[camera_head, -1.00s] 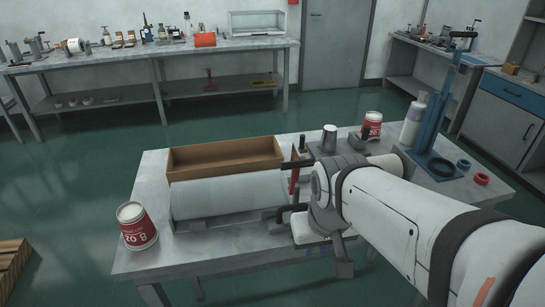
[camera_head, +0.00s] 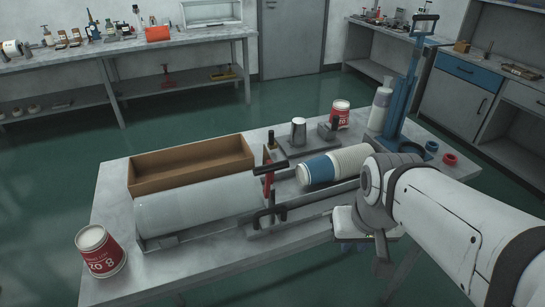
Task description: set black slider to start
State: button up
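The cup forming machine stands on the grey table. Its long white roll (camera_head: 195,205) lies in front of a brown open box. A red upright plate (camera_head: 267,178) with a black bar (camera_head: 270,167) on top stands at the roll's right end. A lower black bent handle (camera_head: 268,213) sits in front of it. I cannot tell which black part is the slider.
A red-and-white tin (camera_head: 101,252) stands at the table's front left, another (camera_head: 340,114) at the back. A metal cup (camera_head: 298,131), a white bottle (camera_head: 380,106) and a tall blue press (camera_head: 405,90) stand toward the back right. The brown box (camera_head: 190,168) is behind the roll.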

aim_at(267, 219)
jog(key=z, duration=0.05)
jog(key=k, duration=1.7)
jog(key=u, duration=0.7)
jog(key=i, duration=1)
